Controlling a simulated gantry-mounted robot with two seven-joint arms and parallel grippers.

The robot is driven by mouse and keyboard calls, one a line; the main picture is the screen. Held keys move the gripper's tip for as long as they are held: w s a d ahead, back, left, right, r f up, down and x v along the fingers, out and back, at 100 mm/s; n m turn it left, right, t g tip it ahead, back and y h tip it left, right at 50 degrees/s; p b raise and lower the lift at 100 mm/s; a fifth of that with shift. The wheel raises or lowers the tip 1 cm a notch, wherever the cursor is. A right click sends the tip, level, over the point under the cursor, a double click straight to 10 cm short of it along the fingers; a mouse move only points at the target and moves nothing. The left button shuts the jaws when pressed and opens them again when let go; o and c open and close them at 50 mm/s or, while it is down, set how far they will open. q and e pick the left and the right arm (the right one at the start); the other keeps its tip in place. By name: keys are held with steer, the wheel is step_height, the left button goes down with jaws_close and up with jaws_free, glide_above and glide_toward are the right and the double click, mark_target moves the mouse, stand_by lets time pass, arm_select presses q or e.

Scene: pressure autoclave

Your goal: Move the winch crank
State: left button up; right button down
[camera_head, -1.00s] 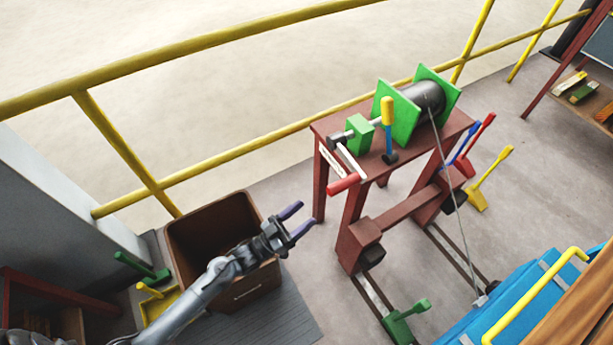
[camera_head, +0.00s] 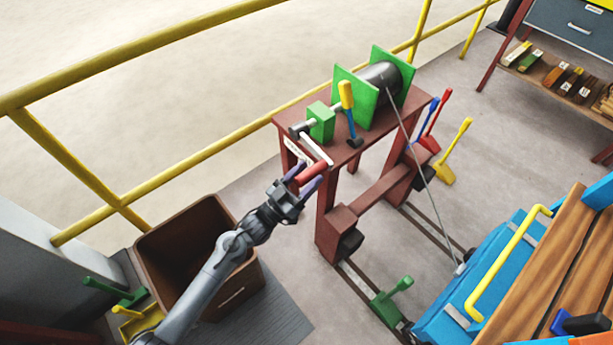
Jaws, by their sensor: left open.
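The winch (camera_head: 379,84) has a dark drum between green plates and stands on a dark red stand (camera_head: 290,123). Its crank is a pale arm (camera_head: 318,150) with a red handle (camera_head: 311,174) at the low end, towards me. My left gripper (camera_head: 304,180) is open, with its purple fingers on either side of the red handle. I cannot tell whether the fingers touch it. My right gripper is not in view.
A yellow and blue lever (camera_head: 348,108) rises beside the crank on the stand. A cable (camera_head: 417,148) runs from the drum to a blue cart (camera_head: 440,300). A brown bin (camera_head: 170,225) stands below my left arm. Yellow railing (camera_head: 150,66) runs behind.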

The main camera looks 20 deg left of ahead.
arm_select(q)
steer(key=shift+w, duration=0.1)
steer(key=shift+d, duration=0.1)
steer(key=shift+c, duration=0.4)
jaws_close()
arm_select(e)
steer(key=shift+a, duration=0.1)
